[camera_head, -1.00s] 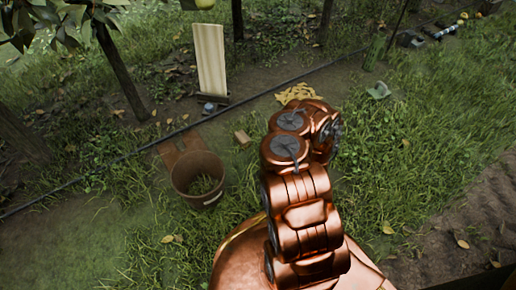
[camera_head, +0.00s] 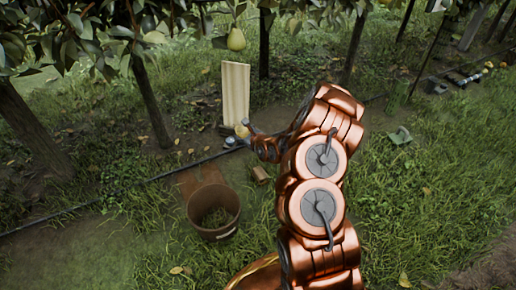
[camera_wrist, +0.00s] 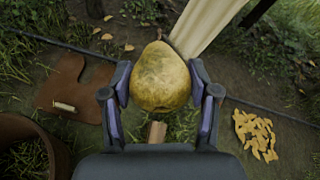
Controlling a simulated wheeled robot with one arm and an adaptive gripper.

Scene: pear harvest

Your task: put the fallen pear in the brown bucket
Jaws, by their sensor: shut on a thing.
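A yellow pear (camera_wrist: 161,78) with brownish blotches is between the two fingers of my gripper (camera_wrist: 163,88) in the wrist view, held above the ground. In the head view my gripper (camera_head: 246,132) is up and right of the bucket, with a bit of the pear (camera_head: 241,130) showing at its tip. The brown bucket (camera_head: 231,229) stands upright on the grass at the lower left, its mouth open, with grass showing inside. Its rim also shows at the lower left of the wrist view (camera_wrist: 48,150).
A pale upright board (camera_head: 235,92) stands behind my gripper. A dark hose (camera_head: 160,176) runs across the ground. A brown flat piece (camera_head: 199,178) lies behind the bucket, near a small wooden block (camera_head: 261,175). Another pear (camera_head: 236,39) hangs overhead among tree trunks.

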